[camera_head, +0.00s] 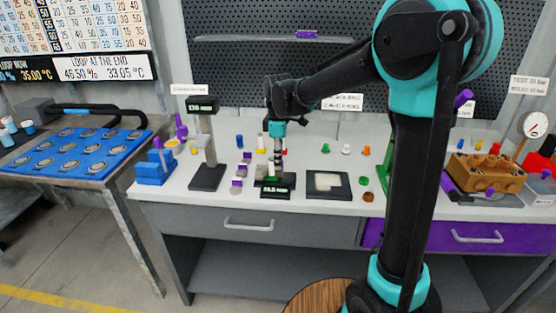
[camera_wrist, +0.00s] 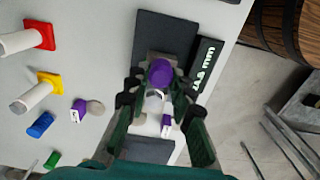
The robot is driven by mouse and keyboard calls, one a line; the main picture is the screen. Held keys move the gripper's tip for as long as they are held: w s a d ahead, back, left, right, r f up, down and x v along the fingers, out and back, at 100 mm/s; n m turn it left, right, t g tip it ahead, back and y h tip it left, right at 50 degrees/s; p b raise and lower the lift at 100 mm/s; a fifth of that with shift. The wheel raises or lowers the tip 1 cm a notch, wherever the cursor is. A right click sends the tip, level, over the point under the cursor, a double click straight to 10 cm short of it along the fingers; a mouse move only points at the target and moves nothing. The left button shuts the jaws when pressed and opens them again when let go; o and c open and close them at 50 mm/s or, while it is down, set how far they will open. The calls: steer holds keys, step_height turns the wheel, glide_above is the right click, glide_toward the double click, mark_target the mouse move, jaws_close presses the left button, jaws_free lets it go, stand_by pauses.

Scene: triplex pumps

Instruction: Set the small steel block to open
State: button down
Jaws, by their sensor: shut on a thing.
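My gripper (camera_wrist: 160,78) reaches down over the bench, its fingers closed around a purple round knob (camera_wrist: 159,71). A small grey steel block shows partly behind the knob, over a dark plate (camera_wrist: 163,31); the fingers hide much of it. In the head view my gripper (camera_head: 277,168) stands upright above a dark base with a green-lit millimetre display (camera_head: 275,190). The same display also shows beside the plate in the wrist view (camera_wrist: 207,64). The knob's turn position cannot be read.
A gauge stand (camera_head: 206,150) stands left of my gripper, with small purple-and-white pieces (camera_head: 238,186) between. A dark tray with a pale insert (camera_head: 328,182) lies to the right. Coloured plugs line the back. A brown block (camera_head: 484,174) sits at far right.

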steer(key=d, duration=0.4)
steer(key=c, duration=1.3)
jaws_free()
steer(key=shift+d, duration=0.1)
step_height(320, 180, up, 12)
